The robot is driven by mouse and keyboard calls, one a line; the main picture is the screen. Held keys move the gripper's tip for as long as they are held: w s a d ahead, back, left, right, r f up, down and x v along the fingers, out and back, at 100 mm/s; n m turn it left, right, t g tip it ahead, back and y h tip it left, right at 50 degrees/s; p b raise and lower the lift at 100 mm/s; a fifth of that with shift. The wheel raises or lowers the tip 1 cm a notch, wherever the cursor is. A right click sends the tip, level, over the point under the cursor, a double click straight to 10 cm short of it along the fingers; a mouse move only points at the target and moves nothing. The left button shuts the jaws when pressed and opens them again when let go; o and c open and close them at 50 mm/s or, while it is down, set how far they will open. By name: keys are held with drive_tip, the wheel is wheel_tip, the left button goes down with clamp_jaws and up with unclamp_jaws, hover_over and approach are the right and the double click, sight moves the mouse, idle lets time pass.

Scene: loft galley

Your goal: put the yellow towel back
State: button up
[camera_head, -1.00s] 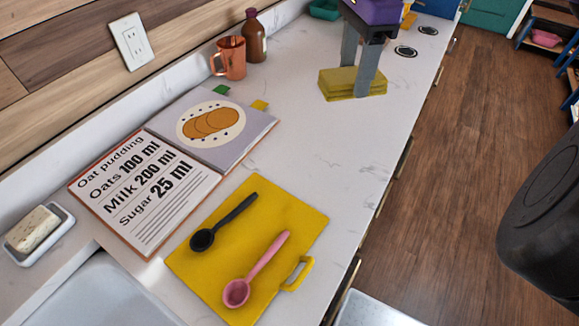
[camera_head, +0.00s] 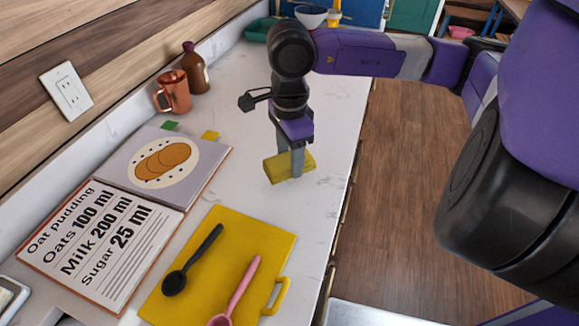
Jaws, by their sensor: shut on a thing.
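The yellow towel (camera_head: 273,172) is a small folded stack over the white counter, beyond the yellow cutting board. My gripper (camera_head: 291,168) points down with its grey fingers around the towel and is shut on it. One finger shows in front of the towel; the far finger is partly hidden. I cannot tell whether the towel touches the counter or hangs just above it.
An open recipe book (camera_head: 120,205) lies at left. The yellow board (camera_head: 222,262) bears a black spoon (camera_head: 192,262) and a pink spoon (camera_head: 236,293). A copper mug (camera_head: 174,91) and brown bottle (camera_head: 194,68) stand by the wall. A white bowl (camera_head: 311,16) is at the back.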

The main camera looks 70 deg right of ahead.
sight(289, 168)
drive_tip(key=shift+f, duration=1.95)
drive_tip(key=shift+f, duration=0.2)
drive_tip(key=o, duration=1.2)
drive_tip(key=shift+r, duration=0.1)
drive_tip(key=shift+r+p, duration=0.25)
drive_tip(key=shift+p, duration=0.05)
wheel_tip(289, 168, up, 12)
drive_tip(key=shift+f+b, duration=0.1)
drive_tip(key=shift+b, duration=0.55)
drive_tip(key=shift+s, duration=0.1)
